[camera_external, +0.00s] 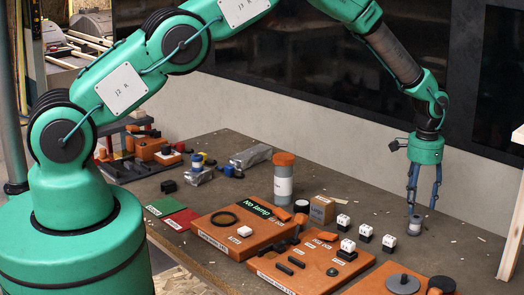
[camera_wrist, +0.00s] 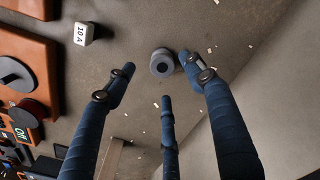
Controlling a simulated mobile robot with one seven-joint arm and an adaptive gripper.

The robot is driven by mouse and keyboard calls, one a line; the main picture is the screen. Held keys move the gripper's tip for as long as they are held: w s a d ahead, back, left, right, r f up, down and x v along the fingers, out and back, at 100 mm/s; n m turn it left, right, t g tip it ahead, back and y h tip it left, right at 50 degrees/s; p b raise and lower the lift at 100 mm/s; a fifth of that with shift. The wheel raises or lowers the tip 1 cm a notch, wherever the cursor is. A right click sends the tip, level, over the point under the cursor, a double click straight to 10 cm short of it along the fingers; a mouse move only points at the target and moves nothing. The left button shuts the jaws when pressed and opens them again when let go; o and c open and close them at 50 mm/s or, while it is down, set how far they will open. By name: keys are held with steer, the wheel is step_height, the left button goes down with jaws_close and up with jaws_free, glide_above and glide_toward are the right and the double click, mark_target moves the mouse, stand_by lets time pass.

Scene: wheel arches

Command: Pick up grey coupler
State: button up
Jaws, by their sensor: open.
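The grey coupler (camera_external: 415,226) is a small grey cylinder standing upright on the brown table at the right. My gripper (camera_external: 421,204) points down just above it, with its blue fingers spread and nothing between them. In the external view the coupler is below the fingertips, closer under the left finger. In the wrist view the coupler (camera_wrist: 161,64) shows its round top with a dark centre. There it lies between the tips of the two upper fingers, beyond the third finger's tip. I cannot tell whether any finger touches it.
Orange boards (camera_external: 309,268) with black parts lie left of and in front of the coupler. White marked blocks (camera_external: 389,242) stand close to its left. An orange-capped jar (camera_external: 284,186) stands farther left. Small chips are scattered around; a wall (camera_external: 330,135) runs behind the table.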

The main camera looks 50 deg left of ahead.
mark_target(416, 217)
steer(key=shift+f, duration=0.65)
steer(key=shift+w+f, duration=0.1)
steer(key=shift+f, duration=2.5)
steer(key=c, duration=1)
